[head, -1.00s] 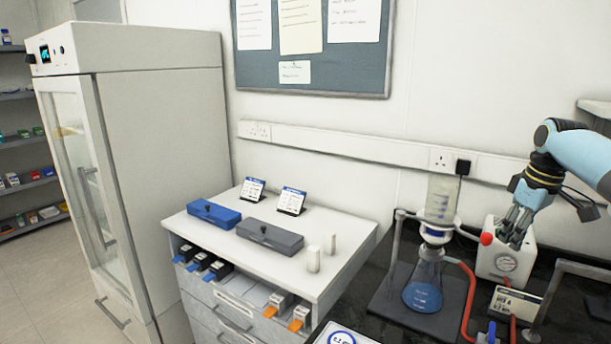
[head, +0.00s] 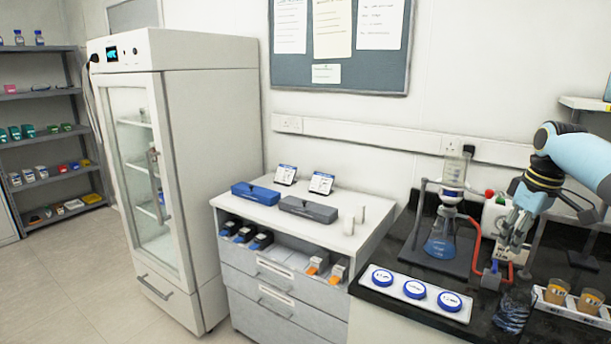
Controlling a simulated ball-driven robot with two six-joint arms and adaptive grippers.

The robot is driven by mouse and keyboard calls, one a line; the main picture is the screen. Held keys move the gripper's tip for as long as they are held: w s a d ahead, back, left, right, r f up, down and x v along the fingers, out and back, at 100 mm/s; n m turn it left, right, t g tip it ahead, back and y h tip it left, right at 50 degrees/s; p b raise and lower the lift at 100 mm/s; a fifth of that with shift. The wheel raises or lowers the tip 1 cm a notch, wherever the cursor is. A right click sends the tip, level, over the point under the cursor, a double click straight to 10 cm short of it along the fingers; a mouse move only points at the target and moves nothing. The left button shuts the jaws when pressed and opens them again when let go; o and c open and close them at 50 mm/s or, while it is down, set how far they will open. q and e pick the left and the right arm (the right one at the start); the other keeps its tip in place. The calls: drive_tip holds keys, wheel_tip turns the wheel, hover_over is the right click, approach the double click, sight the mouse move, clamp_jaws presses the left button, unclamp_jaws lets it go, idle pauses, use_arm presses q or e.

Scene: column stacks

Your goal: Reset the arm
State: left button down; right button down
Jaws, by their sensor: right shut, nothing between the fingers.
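My right arm comes in from the right edge of the head view. Its gripper (head: 516,232) points down over the black bench, shut and empty. It hangs in front of a white pump-like box (head: 492,212) and hides part of it. A clear bottle-like vessel (head: 513,312) stands on the bench below the gripper, and I see a gap between them. My left gripper is not in view.
A filter flask with blue liquid (head: 441,240) stands left of the gripper with a red hose. A tray with blue-lidded jars (head: 397,297) lies along the bench's front. Brown cups (head: 556,291) stand at right. A drawer cabinet (head: 247,270) and glass-door fridge (head: 215,150) stand left; the floor there is clear.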

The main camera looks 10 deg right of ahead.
drive_tip(key=s+a+f+g+b, duration=0.2)
drive_tip(key=s+a+f+b, duration=0.15)
drive_tip(key=s+f, duration=0.8)
drive_tip(key=s+a+f+g+b, duration=0.15)
drive_tip(key=s+f+b, duration=0.4)
drive_tip(key=f, duration=1.05)
drive_tip(key=s+a+f+g+b, duration=0.25)
drive_tip(key=s+f, duration=0.65)
drive_tip(key=f, duration=0.5)
drive_tip(key=s+a+f+m+t+b, duration=0.1)
drive_tip(key=s+a+f+b, duration=0.3)
drive_tip(key=s+f, duration=0.6)
drive_tip(key=s+a+f+m+t+h+b, duration=0.1)
drive_tip(key=s+a+f+b, duration=0.3)
drive_tip(key=s+f, duration=0.7)
drive_tip(key=s+a+f+t+b, duration=0.1)
drive_tip(key=s+a+f+b, duration=0.45)
drive_tip(key=s, duration=0.75)
drive_tip(key=w, duration=0.1)
drive_tip(key=w+d+f+m+t+p, duration=0.1)
drive_tip(key=w, duration=0.1)
drive_tip(key=w+d+t, duration=0.1)
drive_tip(key=shift+w+d+f+m+p, duration=0.15)
drive_tip(key=shift+w+m+p, duration=0.15)
drive_tip(key=shift+p, duration=0.1)
